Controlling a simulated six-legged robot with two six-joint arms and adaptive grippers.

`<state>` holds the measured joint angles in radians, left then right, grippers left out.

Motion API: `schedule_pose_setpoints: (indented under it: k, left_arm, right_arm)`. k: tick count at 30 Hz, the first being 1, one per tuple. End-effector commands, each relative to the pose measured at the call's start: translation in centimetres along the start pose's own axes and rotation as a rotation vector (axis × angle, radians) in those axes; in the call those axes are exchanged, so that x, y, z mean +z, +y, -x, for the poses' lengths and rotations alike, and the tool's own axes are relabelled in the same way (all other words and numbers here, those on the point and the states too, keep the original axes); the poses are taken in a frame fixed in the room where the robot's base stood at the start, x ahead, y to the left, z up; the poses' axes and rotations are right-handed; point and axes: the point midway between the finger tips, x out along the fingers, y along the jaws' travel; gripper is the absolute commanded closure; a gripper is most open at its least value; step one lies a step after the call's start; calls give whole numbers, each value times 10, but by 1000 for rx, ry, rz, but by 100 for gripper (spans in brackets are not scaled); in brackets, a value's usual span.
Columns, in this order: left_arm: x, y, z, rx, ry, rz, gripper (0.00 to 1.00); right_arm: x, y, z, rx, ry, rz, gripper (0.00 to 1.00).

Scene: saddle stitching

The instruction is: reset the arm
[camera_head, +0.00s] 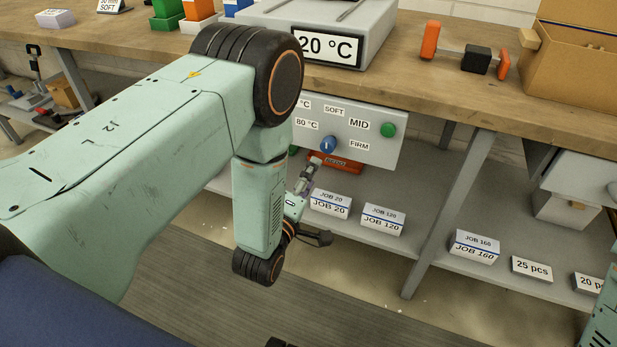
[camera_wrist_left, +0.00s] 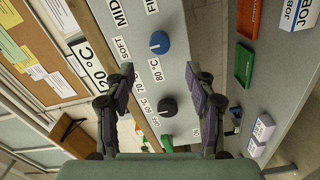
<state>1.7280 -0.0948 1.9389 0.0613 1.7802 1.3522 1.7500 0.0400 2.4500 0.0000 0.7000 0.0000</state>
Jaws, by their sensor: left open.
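My left arm comes in from the left, bends at a black joint and hangs down in front of the bench. My left gripper (camera_head: 312,168) is small and partly hidden in the head view, just in front of the grey control panel (camera_head: 372,142). In the left wrist view the left gripper (camera_wrist_left: 160,75) is open, its two fingers wide apart with nothing between them. Beyond the fingers are the panel's blue knob (camera_wrist_left: 159,42) and dark knob (camera_wrist_left: 168,106). The blue knob also shows in the head view (camera_head: 328,144). My right gripper is out of view.
The wooden bench top (camera_head: 420,75) carries a grey unit with a "20 °C" sign (camera_head: 327,48), an orange-handled tool (camera_head: 430,40) and a cardboard box (camera_head: 575,75). A red bin (camera_head: 345,165) and job cards (camera_head: 383,219) sit lower down. The floor in front is clear.

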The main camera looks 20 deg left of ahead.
Motion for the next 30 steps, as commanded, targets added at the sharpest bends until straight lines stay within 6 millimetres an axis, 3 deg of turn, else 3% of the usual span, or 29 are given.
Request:
schedule_pose_setpoints:
  k: [15, 20, 23, 26, 30]
  left_arm:
    - [0, 0, 1, 0, 0, -6, 45]
    - [3, -14, 2, -63, -20, -149, 45]
    - [11, -48, 18, -214, -95, -342, 45]
    - [17, -88, 52, -400, -223, -547, 45]
    - [21, -135, 124, -647, -488, -802, 45]
  right_arm:
    - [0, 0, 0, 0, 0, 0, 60]
    - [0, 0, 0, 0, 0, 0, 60]
    - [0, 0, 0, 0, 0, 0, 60]
    - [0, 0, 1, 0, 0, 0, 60]
    - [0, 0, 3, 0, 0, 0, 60]
